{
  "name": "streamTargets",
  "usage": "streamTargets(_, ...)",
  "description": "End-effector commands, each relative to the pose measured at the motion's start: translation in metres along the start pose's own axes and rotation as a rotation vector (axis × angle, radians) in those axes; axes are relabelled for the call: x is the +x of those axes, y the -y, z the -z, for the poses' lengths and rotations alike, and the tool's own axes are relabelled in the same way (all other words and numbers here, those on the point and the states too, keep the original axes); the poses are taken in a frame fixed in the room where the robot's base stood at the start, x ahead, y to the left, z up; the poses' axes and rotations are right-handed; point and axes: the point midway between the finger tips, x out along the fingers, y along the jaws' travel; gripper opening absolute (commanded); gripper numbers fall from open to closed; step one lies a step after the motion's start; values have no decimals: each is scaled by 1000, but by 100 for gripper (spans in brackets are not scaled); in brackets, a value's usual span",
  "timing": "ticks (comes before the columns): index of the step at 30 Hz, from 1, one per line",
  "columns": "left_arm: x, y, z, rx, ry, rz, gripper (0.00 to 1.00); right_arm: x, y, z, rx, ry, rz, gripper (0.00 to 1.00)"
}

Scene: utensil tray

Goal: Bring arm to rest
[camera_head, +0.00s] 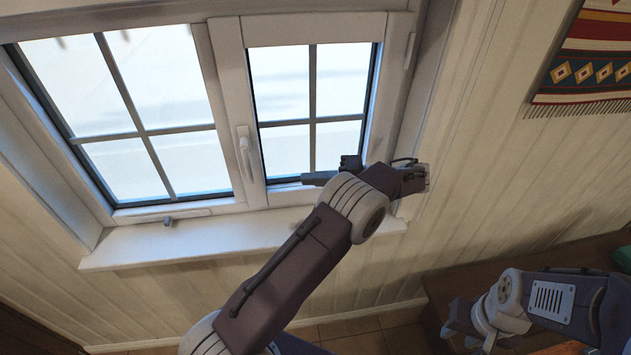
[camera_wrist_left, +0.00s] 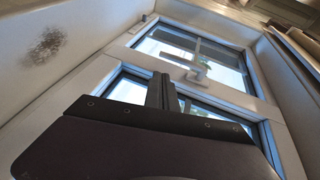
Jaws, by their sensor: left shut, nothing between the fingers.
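My left arm (camera_head: 295,260) reaches up from the bottom of the head view in front of the window. My left gripper (camera_head: 318,178) is at its far end, pointing left, small and dark against the lower window frame. In the left wrist view my left gripper's fingers (camera_wrist_left: 161,92) stand close together, shut and empty, with the window behind them. My right arm (camera_head: 560,298) comes in from the lower right. My right gripper (camera_head: 462,322) is low in the shade at its end, and its fingers are too unclear to read.
A white window (camera_head: 228,100) with a handle (camera_head: 245,152) fills the upper left. A patterned hanging (camera_head: 595,60) is on the panelled wall (camera_head: 500,150). A brown surface (camera_head: 450,285) lies at the lower right.

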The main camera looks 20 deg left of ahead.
Motion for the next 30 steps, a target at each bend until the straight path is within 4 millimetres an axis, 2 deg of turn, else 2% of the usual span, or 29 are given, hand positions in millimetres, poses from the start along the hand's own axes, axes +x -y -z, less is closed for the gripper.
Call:
streamTargets(5, -8, -2, 0, 0, 0, 0, 0, 1, 0, 0, 0, 0, 0, 36)
streamTargets(18, -3, 0, 0, -3, 9, 0, 0, 1, 0, 0, 0, 0, 0, 36)
streamTargets(20, 3, 13, 3, -33, 25, -15, 0, 1, 0, 0, 0, 0, 0, 36)
streamTargets(22, 13, 41, 4, -92, 52, -44, 0, 1, 0, 0, 0, 0, 0, 36)
streamTargets(24, 32, 74, -8, -118, 104, -65, 0, 1, 0, 0, 0, 0, 0, 36)
streamTargets(26, 50, 88, -25, -105, 152, -117, 0, 1, 0, 0, 0, 0, 0, 36)
streamTargets(28, 71, 88, -48, -55, 186, -223, 0, 1, 0, 0, 0, 0, 0, 36)
streamTargets(30, 86, 75, -75, 11, 206, -362, 0, 1, 0, 0, 0, 0, 0, 36)
